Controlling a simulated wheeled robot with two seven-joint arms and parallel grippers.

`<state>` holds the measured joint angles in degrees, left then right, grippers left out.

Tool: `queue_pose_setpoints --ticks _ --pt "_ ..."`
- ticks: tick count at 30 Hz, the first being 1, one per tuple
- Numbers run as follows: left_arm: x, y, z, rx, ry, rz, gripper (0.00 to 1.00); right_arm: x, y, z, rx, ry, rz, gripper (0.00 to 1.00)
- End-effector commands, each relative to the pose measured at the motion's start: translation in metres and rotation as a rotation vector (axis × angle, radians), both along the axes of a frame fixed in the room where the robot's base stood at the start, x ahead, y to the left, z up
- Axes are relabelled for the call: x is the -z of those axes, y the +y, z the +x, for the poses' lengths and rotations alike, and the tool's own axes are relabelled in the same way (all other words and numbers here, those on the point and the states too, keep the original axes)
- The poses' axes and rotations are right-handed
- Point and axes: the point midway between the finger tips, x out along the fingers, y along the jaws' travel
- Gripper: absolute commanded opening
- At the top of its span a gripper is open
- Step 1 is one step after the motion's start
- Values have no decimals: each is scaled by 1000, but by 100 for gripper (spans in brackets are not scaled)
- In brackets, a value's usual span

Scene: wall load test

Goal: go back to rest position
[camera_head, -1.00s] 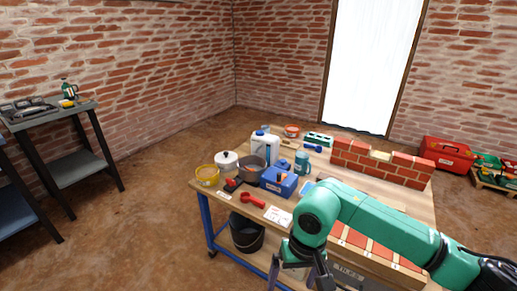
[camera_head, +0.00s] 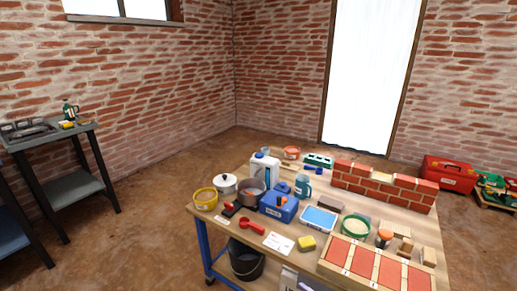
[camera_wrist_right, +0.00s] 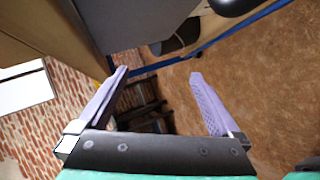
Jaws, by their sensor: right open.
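My right gripper (camera_wrist_right: 158,88) shows in the right wrist view, with its two pale purple fingers spread wide apart and nothing between them. It is beside the workbench, whose blue frame (camera_wrist_right: 245,32) runs across the top of that view, with brown floor below. Neither gripper nor arm shows in the head view. There the wooden workbench (camera_head: 238,222) stands clear of both arms. My left gripper is not in either view.
The bench holds a small brick wall (camera_head: 383,186), a tray of red tiles (camera_head: 376,266), a blue box (camera_head: 278,206), a white canister (camera_head: 265,170), a pot (camera_head: 250,191) and a yellow sponge (camera_head: 306,243). A black bucket (camera_head: 246,262) sits below. The floor at left is open.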

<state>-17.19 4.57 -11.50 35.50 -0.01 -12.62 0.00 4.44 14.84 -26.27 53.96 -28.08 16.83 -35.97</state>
Motion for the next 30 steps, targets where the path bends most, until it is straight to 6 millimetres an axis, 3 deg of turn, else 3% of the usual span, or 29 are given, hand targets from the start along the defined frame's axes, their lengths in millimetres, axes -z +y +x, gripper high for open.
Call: queue_pose_setpoints --ticks 1,5,6,9,15,21,24,30 --pt "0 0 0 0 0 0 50 35 -17 -24 111 122 58 100" --pt "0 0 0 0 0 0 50 118 -61 -102 438 433 207 100" --pt "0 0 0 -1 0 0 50 140 -72 -130 538 521 244 100" --pt "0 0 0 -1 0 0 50 182 -91 -200 763 705 321 100" --pt "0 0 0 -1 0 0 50 228 -107 -319 1112 959 409 100" --pt "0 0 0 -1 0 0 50 246 -108 -418 1387 1132 452 100" --pt "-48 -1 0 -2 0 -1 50 197 -109 -413 1383 1125 455 100" --pt "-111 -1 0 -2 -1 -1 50 134 -109 -412 1379 1124 453 100"
